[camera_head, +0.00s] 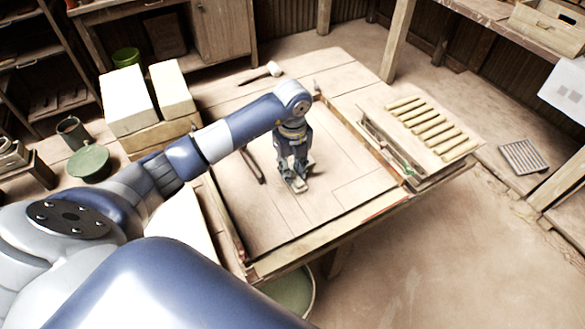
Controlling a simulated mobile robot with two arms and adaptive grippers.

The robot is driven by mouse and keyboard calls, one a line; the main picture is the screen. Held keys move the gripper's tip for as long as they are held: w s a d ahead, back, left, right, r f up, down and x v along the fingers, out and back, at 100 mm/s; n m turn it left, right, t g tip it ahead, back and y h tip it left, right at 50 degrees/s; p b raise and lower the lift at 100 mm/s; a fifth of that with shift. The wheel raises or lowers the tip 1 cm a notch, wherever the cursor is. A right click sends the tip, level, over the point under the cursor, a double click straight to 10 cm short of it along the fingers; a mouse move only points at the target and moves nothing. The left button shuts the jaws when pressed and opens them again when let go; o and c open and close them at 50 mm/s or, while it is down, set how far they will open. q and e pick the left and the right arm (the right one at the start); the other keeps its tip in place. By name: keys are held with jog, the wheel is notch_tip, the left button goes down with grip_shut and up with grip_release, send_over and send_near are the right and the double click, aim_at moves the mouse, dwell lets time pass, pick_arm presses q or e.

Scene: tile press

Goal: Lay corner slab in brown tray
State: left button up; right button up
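A large brown tray (360,206) with a raised wooden rim lies on the work table, its floor covered with pale, flat slabs marked by thin seams. My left gripper (297,184) points down over the middle of the tray, with its fingertips at or just above the pale surface. A small light patch shows at the fingertips; I cannot tell whether it is finger pads or a held piece. I cannot single out the corner slab among the pale pieces. My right gripper is out of view.
A board with several yellowish strips (430,126) lies right of the tray. Pale blocks (127,98) are stacked at the left beside a green round lid (89,162). A white-headed mallet (272,69) lies behind the tray. A green bucket (292,292) stands below the front edge.

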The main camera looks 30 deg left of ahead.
aim_at(293, 172)
pick_arm(q)
jog(key=shift+o, duration=0.2)
jog(key=shift+r, duration=0.55)
notch_tip(293, 172, up, 11)
jog(key=b, duration=0.2)
jog(key=shift+r, duration=0.2)
